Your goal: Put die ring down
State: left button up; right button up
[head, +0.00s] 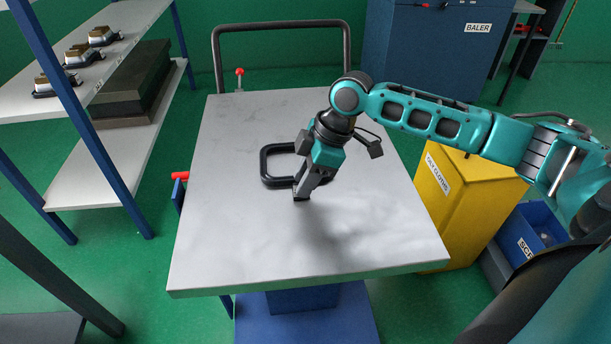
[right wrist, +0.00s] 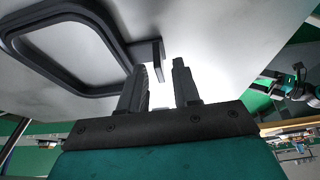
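The die ring (head: 264,168) is a black rounded-square frame with an open middle. It appears to lie flat on the grey table top (head: 235,240), partly hidden behind my right gripper. My right gripper (head: 302,194) points down at the ring's near right corner. In the right wrist view, the ring (right wrist: 120,35) fills the upper left, with a short dark tab (right wrist: 158,52) sticking out toward the fingers. The two fingers of my right gripper (right wrist: 160,82) stand apart with a gap between them. The tab's end is close to the left finger; contact is unclear. My left gripper is not in view.
The table is a cart with a black push handle (head: 280,26) at the back and a red-knobbed lever (head: 239,73). A shelf (head: 110,165) stands left, a yellow bin (head: 460,195) right. The table top around the ring is clear.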

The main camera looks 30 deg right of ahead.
jog(key=p+v, duration=0.1)
jog(key=v, duration=1.1)
jog(key=shift+p, duration=0.35)
